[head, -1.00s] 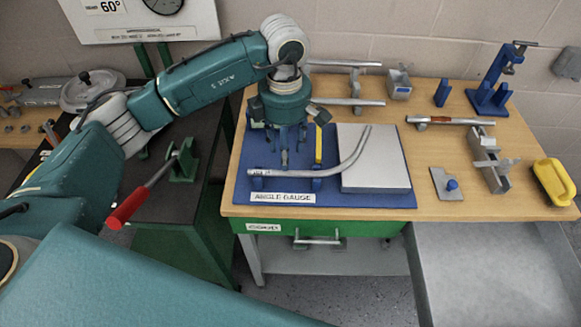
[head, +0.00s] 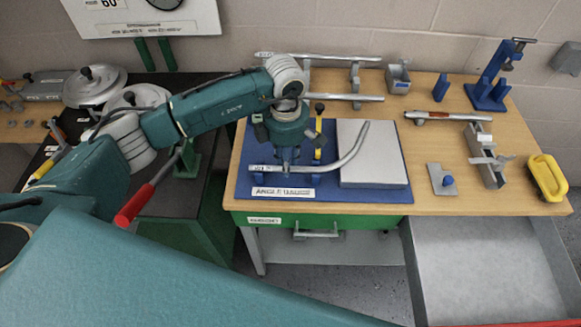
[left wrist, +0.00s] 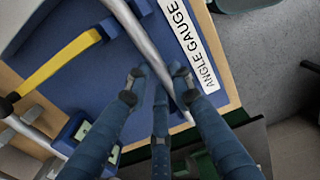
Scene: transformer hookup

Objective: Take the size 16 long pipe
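A bent grey pipe (head: 345,160) lies over the blue angle gauge mat (head: 390,197), its straight end to the left and its bent end rising to the right. A small label near its left end is too small to read. My left gripper (head: 286,163) is down at the straight part. In the left wrist view its fingers (left wrist: 158,82) are apart, on either side of the pipe (left wrist: 150,50). Straight pipes lie behind: one at the back (head: 330,57), one nearer (head: 340,97), one at the right (head: 450,116). I cannot tell their sizes. My right gripper is out of view.
A grey plate (head: 372,150) lies on the mat beside the gripper. A yellow-handled tool (head: 318,145) stands close behind; it also shows in the left wrist view (left wrist: 60,70). A red-handled lever (head: 135,205) is left of the bench. An open grey drawer (head: 490,270) juts out at lower right.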

